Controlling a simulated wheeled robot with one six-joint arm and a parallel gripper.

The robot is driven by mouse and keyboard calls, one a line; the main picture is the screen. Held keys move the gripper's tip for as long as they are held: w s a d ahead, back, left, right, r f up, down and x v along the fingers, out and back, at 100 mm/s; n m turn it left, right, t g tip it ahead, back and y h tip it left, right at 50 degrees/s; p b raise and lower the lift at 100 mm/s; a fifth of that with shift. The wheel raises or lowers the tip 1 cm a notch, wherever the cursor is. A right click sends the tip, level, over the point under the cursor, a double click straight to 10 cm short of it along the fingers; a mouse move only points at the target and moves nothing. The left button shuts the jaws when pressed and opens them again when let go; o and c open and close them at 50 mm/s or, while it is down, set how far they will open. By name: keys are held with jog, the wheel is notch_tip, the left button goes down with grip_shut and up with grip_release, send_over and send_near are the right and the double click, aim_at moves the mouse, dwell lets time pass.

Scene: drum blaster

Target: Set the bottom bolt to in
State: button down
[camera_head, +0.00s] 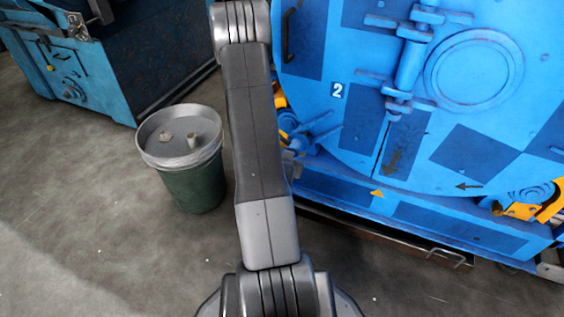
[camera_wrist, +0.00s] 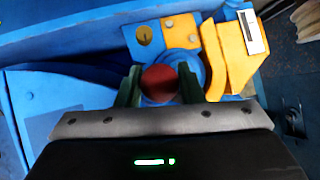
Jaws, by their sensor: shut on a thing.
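In the wrist view, my gripper (camera_wrist: 159,78) has its two dark green fingers on either side of a round dark red knob (camera_wrist: 160,84) and is shut on it. The knob appears to be the end of the bottom bolt, with a blue round part (camera_wrist: 181,62) just behind it. A yellow bracket (camera_wrist: 237,65) stands right beside it. The bolt's shaft is mostly hidden by the knob and gripper, so its position cannot be told. In the head view, my arm covers the bolt and most of my gripper.
The blue drum door (camera_head: 350,120) with a round hatch (camera_head: 474,68) fills the right of the head view. A green bin with a grey top tray (camera_head: 150,151) stands left of my arm. A blue cabinet (camera_head: 75,80) is at the back left. Grey floor lies open in front.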

jog(key=shift+s+d+r, duration=0.2)
jog(key=shift+d+r, duration=0.3)
jog(key=c, duration=1)
grip_release()
jog(key=shift+d, duration=0.15)
jog(key=p+v, duration=0.2)
jog(key=v, duration=1.1)
jog(key=shift+s+r, duration=0.15)
jog(key=shift+s, duration=0.2)
